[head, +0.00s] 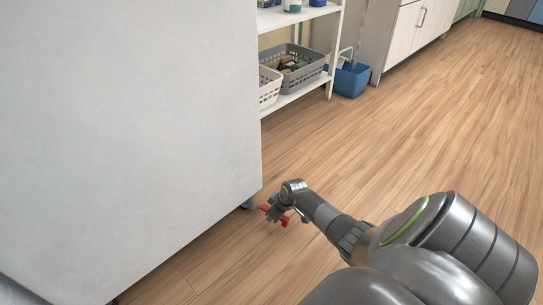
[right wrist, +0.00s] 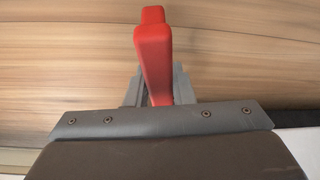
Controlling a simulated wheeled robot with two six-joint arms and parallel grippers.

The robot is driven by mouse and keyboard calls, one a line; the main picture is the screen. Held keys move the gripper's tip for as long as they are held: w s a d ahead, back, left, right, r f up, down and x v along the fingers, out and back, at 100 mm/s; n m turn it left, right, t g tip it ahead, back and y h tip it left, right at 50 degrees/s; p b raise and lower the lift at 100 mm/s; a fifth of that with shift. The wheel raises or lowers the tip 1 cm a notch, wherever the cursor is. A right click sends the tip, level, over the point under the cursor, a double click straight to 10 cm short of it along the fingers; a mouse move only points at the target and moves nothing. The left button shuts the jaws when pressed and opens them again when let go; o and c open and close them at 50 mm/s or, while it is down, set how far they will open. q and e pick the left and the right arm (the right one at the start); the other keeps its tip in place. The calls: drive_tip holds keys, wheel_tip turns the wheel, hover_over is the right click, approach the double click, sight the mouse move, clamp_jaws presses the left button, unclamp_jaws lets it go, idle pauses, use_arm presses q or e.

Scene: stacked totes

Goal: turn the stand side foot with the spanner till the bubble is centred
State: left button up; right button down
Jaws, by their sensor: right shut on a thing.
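The stand is a large pale grey-white box (head: 130,120) that fills the left of the head view. A small dark foot (head: 248,204) shows under its lower right corner, partly hidden. My right gripper (head: 278,210) is low over the floor beside that corner, shut on a red-handled spanner (head: 285,221). In the right wrist view the red handle (right wrist: 153,55) stands up between the fingers. I cannot tell whether the spanner's head is on the foot. No bubble level shows. My left gripper is in neither view.
A white shelf unit (head: 301,95) with a grey basket (head: 290,82) stands behind the stand. A blue bucket (head: 351,80) is on the floor beside it, near white cabinets (head: 405,35). The wooden floor (head: 440,130) to the right is clear.

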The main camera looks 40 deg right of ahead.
drive_tip(key=shift+w+d, duration=0.1)
drive_tip(key=shift+d, duration=0.05)
drive_tip(key=shift+w+d+f+n+y+b, duration=0.1)
drive_tip(key=shift+w+d+n+y+b, duration=0.2)
drive_tip(key=shift+d+n+b, duration=0.55)
drive_tip(key=shift+w+d+n+b, duration=0.15)
drive_tip(key=shift+d+n+b, duration=0.2)
drive_tip(key=shift+b, duration=0.1)
drive_tip(key=shift+w+d+n+b, duration=0.25)
drive_tip(key=shift+d+n+b, duration=0.15)
drive_tip(key=shift+b, duration=0.2)
drive_tip(key=shift+w+d+n+g+y+b, duration=0.3)
drive_tip(key=shift+w+d+n+y+b, duration=0.3)
drive_tip(key=shift+b, duration=0.55)
drive_tip(key=shift+s+d, duration=0.1)
drive_tip(key=shift+s, duration=0.1)
